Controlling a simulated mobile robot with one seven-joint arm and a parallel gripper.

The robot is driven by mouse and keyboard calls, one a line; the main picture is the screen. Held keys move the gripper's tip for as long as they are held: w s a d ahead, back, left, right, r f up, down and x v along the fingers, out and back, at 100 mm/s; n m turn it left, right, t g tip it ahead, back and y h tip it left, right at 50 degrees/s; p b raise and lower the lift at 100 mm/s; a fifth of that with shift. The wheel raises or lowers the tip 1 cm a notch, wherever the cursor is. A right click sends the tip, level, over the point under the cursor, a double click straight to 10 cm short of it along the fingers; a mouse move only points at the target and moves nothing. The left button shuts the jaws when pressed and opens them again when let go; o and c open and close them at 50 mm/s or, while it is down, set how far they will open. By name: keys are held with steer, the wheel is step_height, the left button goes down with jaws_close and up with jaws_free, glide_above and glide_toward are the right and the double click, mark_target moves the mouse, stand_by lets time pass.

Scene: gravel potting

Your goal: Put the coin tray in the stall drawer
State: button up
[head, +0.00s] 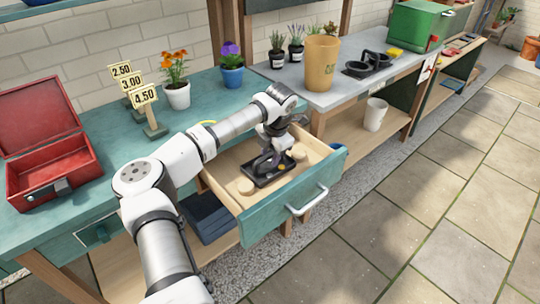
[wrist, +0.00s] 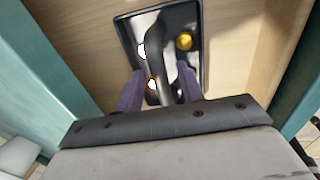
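The coin tray (head: 259,181) is a small dark tray with a raised handle, and it lies inside the pulled-out stall drawer (head: 275,212). The drawer has a pale wooden inside, a teal front and a light bar handle. In the wrist view the tray (wrist: 204,62) lies on the drawer floor (wrist: 232,50), with a gold coin and pale coins on it. My gripper (wrist: 158,85) reaches down over the tray, its purple fingers apart on either side of the handle. A gap shows beside the handle, so the gripper looks open. The tray's near edge is partly hidden by my gripper.
Round wooden pieces (head: 246,186) sit in the drawer beside the tray. On the teal counter stand an open red box (head: 50,168), price signs (head: 144,96) and potted flowers (head: 177,95). A tan container (head: 322,62) stands on the grey counter. The paved floor before the drawer is clear.

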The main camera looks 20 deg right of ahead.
mark_target(275, 171)
step_height(275, 171, up, 11)
steer(key=s+b, duration=0.1)
steer(key=s, duration=0.1)
steer(key=shift+d, duration=0.35)
steer(key=shift+s, duration=0.1)
